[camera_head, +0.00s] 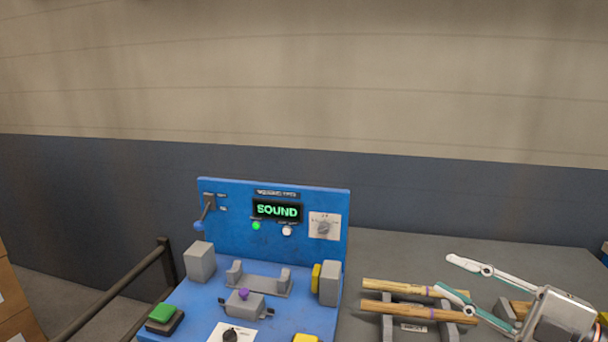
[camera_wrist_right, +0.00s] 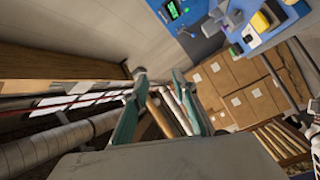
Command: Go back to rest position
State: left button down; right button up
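My right gripper (camera_head: 443,272) is at the lower right of the head view, fingers spread wide with nothing held between them. Its fingers reach left above the grey rack (camera_head: 388,328), where two turned wood pieces (camera_head: 400,287) (camera_head: 410,311) lie side by side. In the right wrist view the open fingers (camera_wrist_right: 158,74) frame wooden pieces (camera_wrist_right: 160,116) beyond them; their exact gap to the fingers is unclear. My left gripper is not seen.
A blue test station (camera_head: 225,248) stands left of the rack, its display reading SOUND (camera_head: 277,211) and a green lamp (camera_head: 256,226) lit. A green button (camera_head: 162,312) is at its front left. The grey tabletop (camera_head: 400,254) behind the rack is clear. A dark rail (camera_head: 120,288) runs at left.

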jog(key=d+m+t+h, duration=0.9)
jog(key=d+m+h, duration=0.2)
jog(key=m+h, duration=0.15)
jog(key=s+d+f+m+g+h, duration=0.2)
jog(key=d+f+g+h, duration=0.15)
jog(key=f, duration=0.55)
jog(key=s+d+f+m+g+h, duration=0.25)
jog(key=f+g, duration=0.25)
jog(key=f, duration=0.5)
jog(key=s+a+f+n+g+y, duration=0.1)
jog(key=s+a+f+g, duration=0.2)
jog(key=s+f, duration=0.3)
jog(key=s+a+f+n+g+y, duration=0.15)
jog(key=s+a+f+g, duration=0.25)
jog(key=f, duration=0.4)
jog(key=a+f+m+t+y+b, duration=0.1)
jog(key=a+f+y+b, duration=0.2)
jog(key=a+f, duration=0.4)
jog(key=w+a+f+m+t+y+b, duration=0.1)
jog(key=a+f+m+t+y+b, duration=0.1)
jog(key=a+f, duration=0.6)
notch_tip(320, 180, down, 6)
jog(key=shift+a+f+y+b, duration=0.25)
jog(key=shift+y+b, duration=0.25)
jog(key=shift+b, duration=0.65)
